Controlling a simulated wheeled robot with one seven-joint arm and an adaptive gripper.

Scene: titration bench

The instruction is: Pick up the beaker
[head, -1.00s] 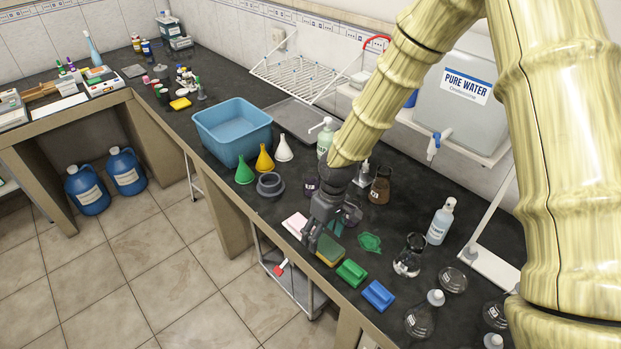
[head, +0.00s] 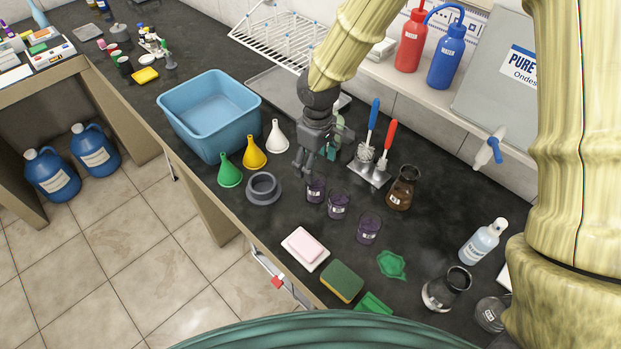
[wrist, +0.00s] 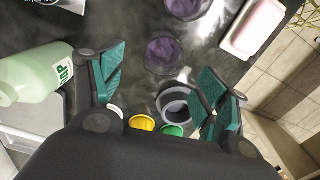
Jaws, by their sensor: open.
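Three small beakers with purple contents stand in a slanting row on the dark bench in the head view: the far beaker (head: 316,188), the middle beaker (head: 338,206) and the near beaker (head: 368,229). My gripper (head: 308,165) is just beyond the far beaker, fingers pointing down, and looks empty. In the wrist view my gripper (wrist: 163,68) has its teal-padded fingers spread wide. One beaker (wrist: 163,52) shows between and beyond the fingertips, with a second (wrist: 187,6) cut off at the top edge. Contact with any beaker is not visible.
A soap bottle (wrist: 38,75) is close beside one finger. A brush holder (head: 369,168), brown flask (head: 402,188) and pink soap dish (head: 305,248) surround the row.

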